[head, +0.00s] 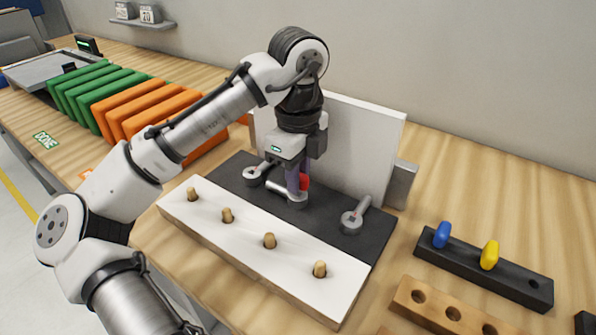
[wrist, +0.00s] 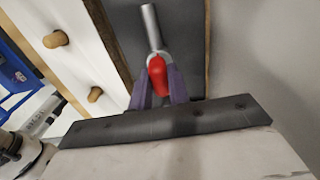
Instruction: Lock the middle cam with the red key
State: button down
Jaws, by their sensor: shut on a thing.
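My gripper (head: 298,182) points down over the dark mat (head: 330,238), with its purple fingers shut on the red key (head: 304,182). In the wrist view the red key (wrist: 158,73) sits between the fingers (wrist: 160,88), over the round head of the middle cam (wrist: 151,28). In the head view the middle cam (head: 296,201) lies under the fingers, its shaft pointing to the upper left. How deep the key sits in the cam is hidden. The left cam (head: 252,173) and the right cam (head: 352,221) lie on either side, with shafts pointing to the upper right.
A white board (head: 250,248) with several wooden dowels lies in front. An upright white panel (head: 365,150) stands behind. A black rack (head: 480,268) at right holds a blue key (head: 442,234) and a yellow key (head: 489,254). Green and orange boards (head: 130,108) stand at left.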

jog(key=shift+f, duration=0.35)
dwell(0.5)
jog(key=shift+r+m+p, duration=0.1)
jog(key=shift+m+p, duration=0.6)
jog(key=shift+p, duration=0.1)
jog(key=shift+a+m+p, duration=0.1)
jog(key=shift+m+p, duration=1.1)
jog(key=shift+m, duration=0.6)
jog(key=shift+m+p, duration=0.3)
jog(key=shift+m, duration=0.1)
jog(key=shift+m+p, duration=0.45)
jog(key=shift+m, duration=0.45)
jog(key=shift+s+a+m+p, duration=0.2)
jog(key=shift+m+p, duration=0.15)
jog(key=shift+m, duration=0.95)
